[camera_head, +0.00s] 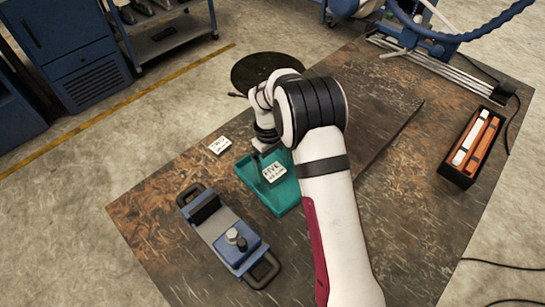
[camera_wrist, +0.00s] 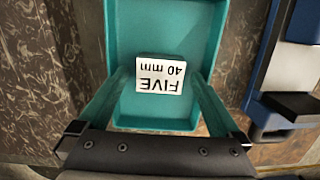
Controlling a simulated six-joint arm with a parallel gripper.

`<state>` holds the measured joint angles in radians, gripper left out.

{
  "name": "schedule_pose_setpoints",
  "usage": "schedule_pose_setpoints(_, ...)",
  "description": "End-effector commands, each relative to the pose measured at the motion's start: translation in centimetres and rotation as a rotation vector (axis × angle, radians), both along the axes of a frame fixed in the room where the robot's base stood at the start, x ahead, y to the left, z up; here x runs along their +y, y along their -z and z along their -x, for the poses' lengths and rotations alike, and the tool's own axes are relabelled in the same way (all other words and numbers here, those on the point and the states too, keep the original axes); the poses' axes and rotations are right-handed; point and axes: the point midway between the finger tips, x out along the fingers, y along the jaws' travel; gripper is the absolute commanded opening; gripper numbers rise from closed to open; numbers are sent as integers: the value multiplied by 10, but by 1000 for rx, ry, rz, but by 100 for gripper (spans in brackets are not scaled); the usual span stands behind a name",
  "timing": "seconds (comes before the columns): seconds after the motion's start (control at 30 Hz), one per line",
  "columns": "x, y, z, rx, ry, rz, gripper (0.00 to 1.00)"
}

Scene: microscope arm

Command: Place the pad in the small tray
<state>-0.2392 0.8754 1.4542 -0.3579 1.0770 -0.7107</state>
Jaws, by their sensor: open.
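A white pad (camera_head: 275,173) marked FIVE and 40 mm is inside the small teal tray (camera_head: 287,200). In the wrist view the pad (camera_wrist: 160,74) appears to lie flat on the floor of the tray (camera_wrist: 140,124), letters upside down. My gripper (camera_wrist: 160,78) is open, with one finger on each side of the pad and a gap visible around it. In the head view my gripper (camera_head: 262,165) is over the tray's left part, and my arm hides the tray's far right side. Exact fingertip height is hard to tell.
Another white pad (camera_head: 219,145) lies on the worn table left of the tray. A blue and grey fixture (camera_head: 222,231) with handles stands in front-left, close to the tray; it also shows in the wrist view (camera_wrist: 292,75). A black box (camera_head: 474,145) with orange and white bars sits far right.

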Motion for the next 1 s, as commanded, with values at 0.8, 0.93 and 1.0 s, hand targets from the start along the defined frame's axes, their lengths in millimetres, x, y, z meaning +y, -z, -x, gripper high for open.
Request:
schedule_pose_setpoints(0.8,-34,-183,87,-29,407,-50,100)
schedule_pose_setpoints(0.93,-56,-209,191,-36,767,-94,100)
schedule_pose_setpoints(1.0,-61,-206,240,-32,933,-115,100)
